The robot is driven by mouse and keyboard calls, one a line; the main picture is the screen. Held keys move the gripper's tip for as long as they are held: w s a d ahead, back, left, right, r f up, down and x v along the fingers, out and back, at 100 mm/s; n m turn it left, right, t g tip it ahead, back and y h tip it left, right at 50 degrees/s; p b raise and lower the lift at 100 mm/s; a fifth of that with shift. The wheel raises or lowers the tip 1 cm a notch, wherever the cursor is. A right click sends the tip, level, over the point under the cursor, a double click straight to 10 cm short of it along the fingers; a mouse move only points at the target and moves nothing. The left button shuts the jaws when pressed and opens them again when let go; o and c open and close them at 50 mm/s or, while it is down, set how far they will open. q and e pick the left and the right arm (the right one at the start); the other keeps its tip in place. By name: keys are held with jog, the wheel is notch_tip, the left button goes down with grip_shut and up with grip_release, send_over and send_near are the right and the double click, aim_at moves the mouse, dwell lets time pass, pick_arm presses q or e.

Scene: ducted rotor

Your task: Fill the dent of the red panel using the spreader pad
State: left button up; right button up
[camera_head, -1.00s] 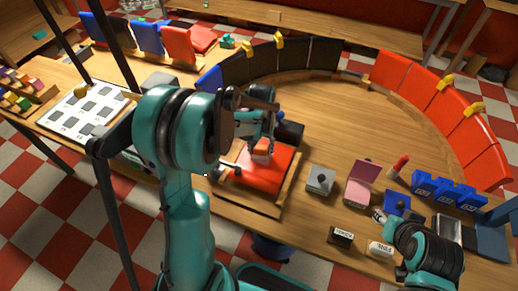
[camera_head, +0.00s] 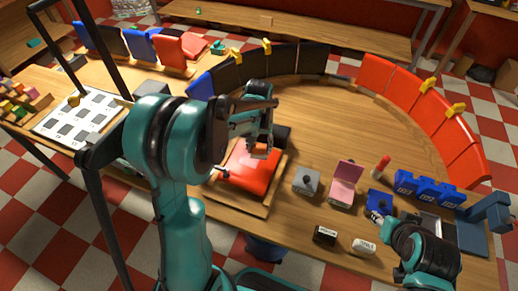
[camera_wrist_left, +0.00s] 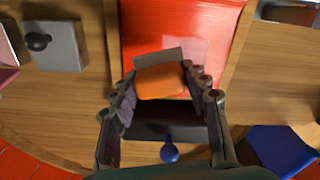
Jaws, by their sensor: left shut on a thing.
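The red panel (camera_head: 248,178) lies in a wooden frame at the table's near edge in the head view. It also shows as a glossy red surface in the left wrist view (camera_wrist_left: 150,22), with a paler pinkish square patch (camera_wrist_left: 190,48) on it. My left gripper (camera_head: 258,152) is over the far right part of the panel. In the left wrist view its fingers (camera_wrist_left: 160,84) are shut on the spreader pad, an orange block (camera_wrist_left: 160,80) with a grey edge. I cannot tell if the pad touches the panel. My right gripper (camera_head: 376,217) is by a small blue item, its opening unclear.
Right of the panel stand a grey box with a dark knob (camera_head: 306,181), an open pink box (camera_head: 345,185), a red tube (camera_head: 381,165) and blue blocks (camera_head: 430,189). Black (camera_head: 325,235) and white (camera_head: 363,247) labelled items lie in front. Curved panels rim the table behind.

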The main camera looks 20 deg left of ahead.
pick_arm(q)
jog(key=shift+r+p, duration=0.85)
jog(key=shift+r, duration=0.65)
